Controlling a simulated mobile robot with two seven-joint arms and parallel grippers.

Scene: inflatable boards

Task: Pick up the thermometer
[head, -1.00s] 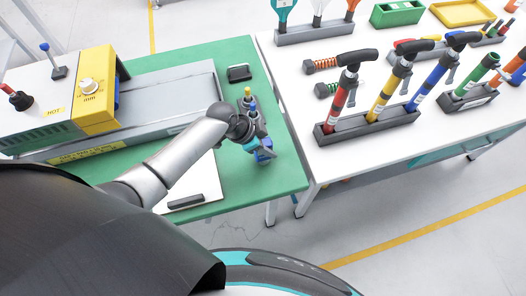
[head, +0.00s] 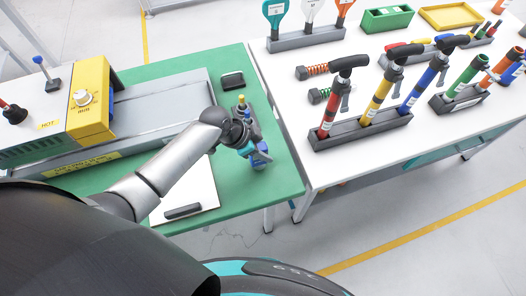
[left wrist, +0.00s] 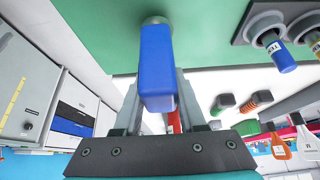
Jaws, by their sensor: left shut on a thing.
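My left gripper (head: 256,150) is shut on a blue, box-shaped thing (head: 260,161) at the right part of the green table top. In the left wrist view the blue thing (left wrist: 157,65) stands out between the fingers (left wrist: 157,110), with a darker rounded end against the green surface. It may be the thermometer; no scale or display shows on it. I cannot tell whether it still touches the table. My right gripper is not in view.
A grey holder (left wrist: 245,32) with blue-capped and other sticks stands close beside the left gripper. A yellow-and-green heater machine (head: 88,100) is at left. A white table (head: 300,170) with coloured hand pumps (head: 380,92) is at right. A black block (head: 232,80) lies behind.

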